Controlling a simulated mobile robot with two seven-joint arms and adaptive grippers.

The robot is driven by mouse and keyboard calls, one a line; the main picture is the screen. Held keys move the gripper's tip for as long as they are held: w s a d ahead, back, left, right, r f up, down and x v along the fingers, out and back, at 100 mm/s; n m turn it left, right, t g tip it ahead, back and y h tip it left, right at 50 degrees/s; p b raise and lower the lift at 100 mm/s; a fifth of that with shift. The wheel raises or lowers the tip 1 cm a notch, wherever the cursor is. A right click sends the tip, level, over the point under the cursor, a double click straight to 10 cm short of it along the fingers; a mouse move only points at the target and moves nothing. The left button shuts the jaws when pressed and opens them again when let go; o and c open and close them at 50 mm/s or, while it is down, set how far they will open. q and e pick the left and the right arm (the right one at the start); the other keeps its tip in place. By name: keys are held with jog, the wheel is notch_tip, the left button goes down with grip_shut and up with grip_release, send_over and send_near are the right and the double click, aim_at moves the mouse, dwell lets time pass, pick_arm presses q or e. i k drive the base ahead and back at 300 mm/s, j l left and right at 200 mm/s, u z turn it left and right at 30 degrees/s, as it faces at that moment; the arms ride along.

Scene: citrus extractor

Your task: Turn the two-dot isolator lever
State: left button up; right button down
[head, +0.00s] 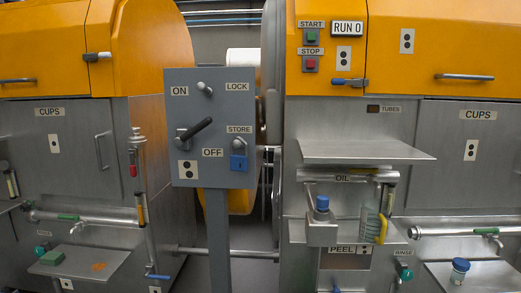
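The isolator lever (196,129) has a black handle on a pale metal mount, on the left of a grey control box (222,100). Its handle slants up to the right from the mount. A plate with two black dots (187,170) sits below it. The ON label (180,91) is above the lever and the OFF label (213,153) is below and to its right. A metal knob (204,88) sits beside the LOCK label (237,87). A blue padlock (239,163) hangs under the STORE label (239,129). Neither of my grippers is in view.
The box stands on a grey post (217,240) between two orange-and-steel machines. A steel shelf (365,150) and a holder with a blue-capped bottle (322,205) jut out at right.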

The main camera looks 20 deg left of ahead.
aim_at(178, 141)
jog(key=k+j, duration=0.1)
jog(key=j, duration=0.35)
jog(key=k+j, duration=0.1)
jog(key=j, duration=0.35)
jog(key=k+j+z, duration=0.1)
jog(key=j, duration=0.35)
